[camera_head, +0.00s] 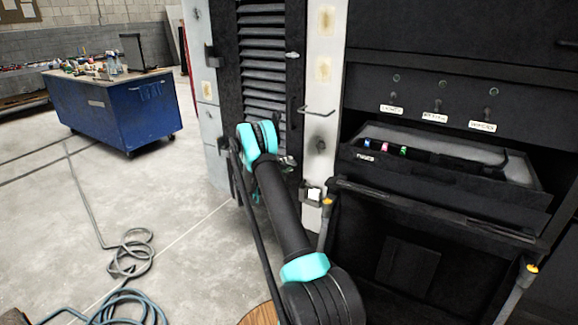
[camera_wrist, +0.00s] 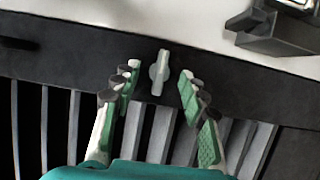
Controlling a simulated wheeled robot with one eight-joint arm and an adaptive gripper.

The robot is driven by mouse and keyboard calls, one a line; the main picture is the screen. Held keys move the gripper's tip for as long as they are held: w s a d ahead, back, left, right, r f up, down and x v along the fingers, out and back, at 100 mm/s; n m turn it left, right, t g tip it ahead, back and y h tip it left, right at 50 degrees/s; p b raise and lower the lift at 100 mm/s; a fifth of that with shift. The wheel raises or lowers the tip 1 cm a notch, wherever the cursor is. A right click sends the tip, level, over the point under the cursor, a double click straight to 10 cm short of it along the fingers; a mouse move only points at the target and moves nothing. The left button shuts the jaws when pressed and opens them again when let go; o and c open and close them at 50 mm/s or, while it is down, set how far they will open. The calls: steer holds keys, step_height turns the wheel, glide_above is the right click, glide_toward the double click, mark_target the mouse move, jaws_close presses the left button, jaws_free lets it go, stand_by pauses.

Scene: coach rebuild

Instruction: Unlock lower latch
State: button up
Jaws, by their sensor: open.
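In the wrist view a small grey turn latch (camera_wrist: 160,72) sits on the dark frame of a louvered panel. It stands close to upright in the picture, slightly tilted. My gripper (camera_wrist: 158,76) is open, with one green-padded finger on each side of the latch. A gap shows between each finger and the latch, and how far the fingertips are from the panel is unclear. In the head view the black louvered panel (camera_head: 266,75) has a small latch (camera_head: 292,55) high on its right edge. My arm's end hides much of the panel's lower part there.
A light post (camera_head: 325,75) with a handle stands right of the panel. An open dark drawer (camera_head: 440,190) juts out further right. A blue workbench (camera_head: 115,112) stands at the far left.

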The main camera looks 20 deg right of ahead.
steer(key=shift+w+d, duration=0.15)
steer(key=shift+d, duration=0.5)
jaws_close()
